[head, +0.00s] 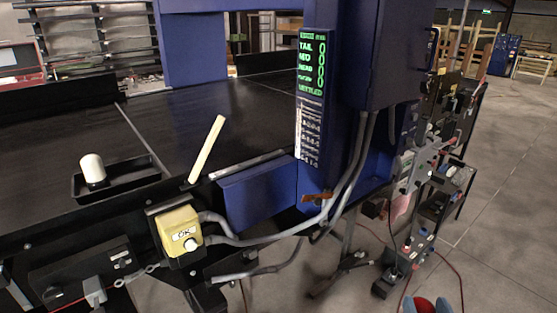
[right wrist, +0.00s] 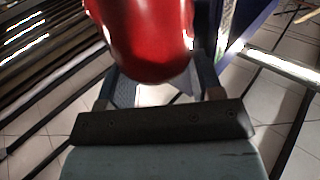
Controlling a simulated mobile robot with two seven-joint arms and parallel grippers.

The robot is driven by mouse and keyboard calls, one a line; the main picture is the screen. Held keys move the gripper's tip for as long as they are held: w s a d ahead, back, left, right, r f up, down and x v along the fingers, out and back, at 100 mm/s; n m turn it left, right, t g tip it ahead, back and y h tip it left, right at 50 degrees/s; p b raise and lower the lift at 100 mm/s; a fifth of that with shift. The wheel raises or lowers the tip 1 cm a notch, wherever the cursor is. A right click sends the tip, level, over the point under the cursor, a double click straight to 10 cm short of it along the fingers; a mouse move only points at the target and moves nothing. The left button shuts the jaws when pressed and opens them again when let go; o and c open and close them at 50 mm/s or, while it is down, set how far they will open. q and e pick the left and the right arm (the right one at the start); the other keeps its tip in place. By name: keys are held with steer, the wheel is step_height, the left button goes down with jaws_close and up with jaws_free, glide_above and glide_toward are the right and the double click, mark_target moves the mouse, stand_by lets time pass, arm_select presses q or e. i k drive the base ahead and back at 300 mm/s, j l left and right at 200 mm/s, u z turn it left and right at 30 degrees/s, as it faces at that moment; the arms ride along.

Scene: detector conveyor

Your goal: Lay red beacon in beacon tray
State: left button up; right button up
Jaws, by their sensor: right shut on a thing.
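The red beacon (right wrist: 145,35) is a glossy rounded red body at the top of the right wrist view. It sits between the two fingers of my right gripper (right wrist: 163,90), which is shut on it. In the head view the red beacon (head: 424,305) shows only in part at the bottom edge, right of centre, with blue finger parts beside it. A shallow black tray (head: 122,188), which looks like the beacon tray, sits on the near left edge of the conveyor. A white domed piece (head: 92,170) stands in its left part; its right part is bare. My left gripper is not in view.
The dark conveyor belt (head: 215,115) runs behind the tray. A blue detector housing with a green-lit display (head: 312,70) stands between the tray and the beacon. A yellow OK button box (head: 180,230), a tilted cream bar (head: 207,148) and grey cables line the front. Open floor lies at right.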

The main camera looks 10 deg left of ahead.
mark_target(135, 173)
steer(key=u, duration=1.45)
